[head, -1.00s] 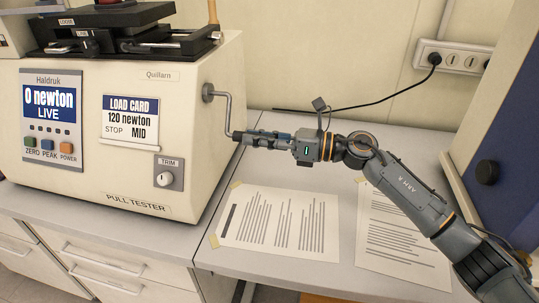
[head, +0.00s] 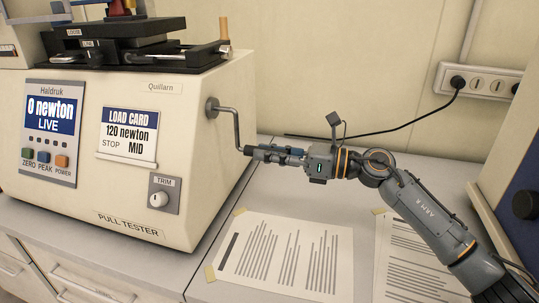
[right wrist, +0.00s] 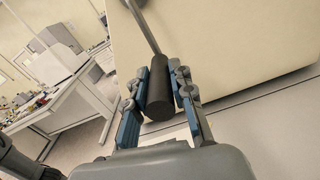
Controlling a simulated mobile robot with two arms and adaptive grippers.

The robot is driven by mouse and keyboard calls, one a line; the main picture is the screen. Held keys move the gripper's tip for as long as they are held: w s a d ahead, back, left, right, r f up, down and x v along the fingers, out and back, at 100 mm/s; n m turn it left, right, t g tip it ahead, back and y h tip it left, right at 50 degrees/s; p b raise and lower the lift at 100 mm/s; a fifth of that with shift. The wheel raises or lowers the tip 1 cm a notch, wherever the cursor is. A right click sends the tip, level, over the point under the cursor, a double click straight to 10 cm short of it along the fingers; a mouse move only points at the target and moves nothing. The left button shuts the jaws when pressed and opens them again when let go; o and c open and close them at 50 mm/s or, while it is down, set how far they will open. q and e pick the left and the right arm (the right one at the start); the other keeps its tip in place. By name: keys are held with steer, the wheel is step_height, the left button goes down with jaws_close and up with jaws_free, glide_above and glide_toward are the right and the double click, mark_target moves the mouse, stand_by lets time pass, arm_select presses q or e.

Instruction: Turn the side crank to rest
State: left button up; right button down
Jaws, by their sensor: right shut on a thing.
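The side crank (head: 237,126) sticks out from the right side of the cream pull tester (head: 180,130). Its hub (head: 212,108) is at the top and its arm hangs down to the handle. My right gripper (head: 262,151) is shut on the crank's dark handle at the low end. The right wrist view shows the black cylindrical handle (right wrist: 160,92) between the two fingers (right wrist: 160,100), with the metal arm (right wrist: 146,30) running up from it. The tester's display (head: 51,113) reads 0 newton LIVE. The load card (head: 128,128) reads 120 newton, STOP MID. My left gripper is out of view.
Printed sheets (head: 285,258) are taped to the grey bench below my right arm. A wall socket strip (head: 480,83) with a black cable is at the back right. A blue-panelled unit (head: 517,150) stands at the right edge. A trim knob (head: 159,199) is on the tester's front.

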steer(key=shift+w+d+r, duration=0.15)
steer(key=shift+w+r, duration=0.05)
steer(key=shift+r, duration=0.05)
steer(key=c, duration=1.1)
jaws_free()
steer(key=shift+c, duration=0.2)
steer(key=shift+f, duration=0.15)
step_height(320, 180, up, 10)
